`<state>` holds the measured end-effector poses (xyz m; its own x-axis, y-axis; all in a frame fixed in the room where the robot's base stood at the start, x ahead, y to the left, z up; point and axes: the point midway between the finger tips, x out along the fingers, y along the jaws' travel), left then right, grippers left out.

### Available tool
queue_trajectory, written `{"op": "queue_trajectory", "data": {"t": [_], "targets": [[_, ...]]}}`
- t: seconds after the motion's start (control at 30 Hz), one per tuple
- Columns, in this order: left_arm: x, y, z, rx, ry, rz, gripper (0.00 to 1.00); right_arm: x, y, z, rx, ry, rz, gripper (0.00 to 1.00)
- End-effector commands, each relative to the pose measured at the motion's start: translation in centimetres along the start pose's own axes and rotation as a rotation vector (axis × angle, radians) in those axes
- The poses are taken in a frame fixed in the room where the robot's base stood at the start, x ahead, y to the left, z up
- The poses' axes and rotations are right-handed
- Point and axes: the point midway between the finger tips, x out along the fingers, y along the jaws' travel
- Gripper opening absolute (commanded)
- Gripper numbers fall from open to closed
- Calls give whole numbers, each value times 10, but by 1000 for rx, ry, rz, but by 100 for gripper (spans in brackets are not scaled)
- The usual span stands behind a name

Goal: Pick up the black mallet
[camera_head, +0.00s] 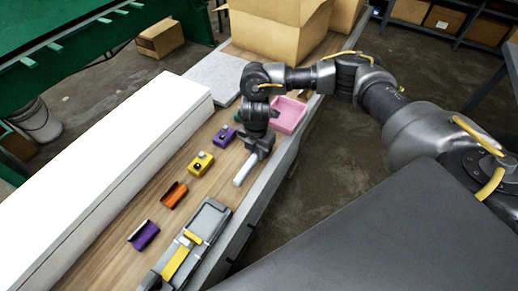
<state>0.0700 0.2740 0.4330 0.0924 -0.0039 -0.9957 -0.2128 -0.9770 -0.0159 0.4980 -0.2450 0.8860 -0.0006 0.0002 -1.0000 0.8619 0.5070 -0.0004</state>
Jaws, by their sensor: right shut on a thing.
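My right gripper (258,152) reaches down over the wooden bench, with its jaws closed. A pale grey rod-shaped part (243,171) sticks out from the jaws toward the lower left. It looks like part of the black mallet that the gripper holds; any black part cannot be told apart from the dark gripper. Whether it touches the bench top is unclear. My left gripper is not in view.
The bench (190,215) carries a purple item (223,137), a yellow one (201,163), an orange one (174,195), another purple one (143,235), a grey vise-like tool (204,222), a pink tray (289,115), a cardboard box (270,33) and a long white block (110,170).

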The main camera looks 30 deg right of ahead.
Motion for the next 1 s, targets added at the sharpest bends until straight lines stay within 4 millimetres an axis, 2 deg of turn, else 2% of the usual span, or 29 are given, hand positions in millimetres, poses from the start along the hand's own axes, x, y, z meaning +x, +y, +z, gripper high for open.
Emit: {"op": "queue_trajectory", "data": {"t": [0.17,0.33,0.5,0.6,0.8,1.0], "targets": [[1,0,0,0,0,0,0,-9,1,1,-2,-3,3,0],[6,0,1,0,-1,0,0,-35,1,0,-5,-5,7,0],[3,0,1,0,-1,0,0,-76,-20,-29,-11,-5,5,0],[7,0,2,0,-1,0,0,-94,-33,-47,-12,-4,4,0],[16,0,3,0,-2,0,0,-112,-59,-84,-11,-2,3,0],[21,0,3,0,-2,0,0,-124,-74,-107,-6,-1,2,0]]}}
